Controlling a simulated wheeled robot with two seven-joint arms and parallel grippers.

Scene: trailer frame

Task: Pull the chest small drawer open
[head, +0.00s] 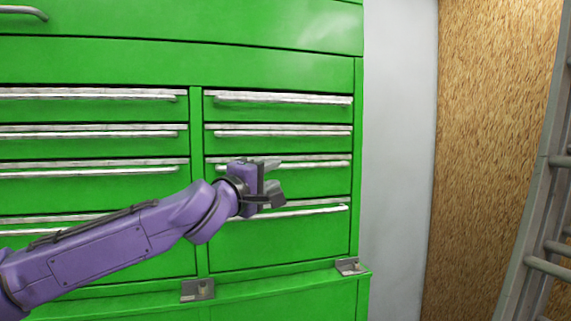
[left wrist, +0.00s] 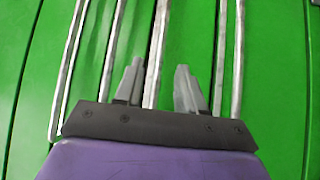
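The green tool chest (head: 270,65) fills the left and middle of the head view. It has two columns of small drawers with long silver bar handles, and the drawers look shut. My left gripper (head: 274,180) is in front of the right column, by the third handle (head: 310,165) and above the lowest handle (head: 315,211). In the left wrist view my left gripper (left wrist: 160,70) is open, its two grey fingers apart. A silver strip (left wrist: 156,50) lines up between the fingers; whether they reach around it I cannot tell. My right gripper is not in view.
Two metal brackets (head: 198,290) (head: 348,266) sit on the ledge below the drawers. Right of the chest are a pale wall (head: 398,150), a wood-chip panel (head: 490,130) and a grey ladder (head: 540,200). The space before the right column is otherwise clear.

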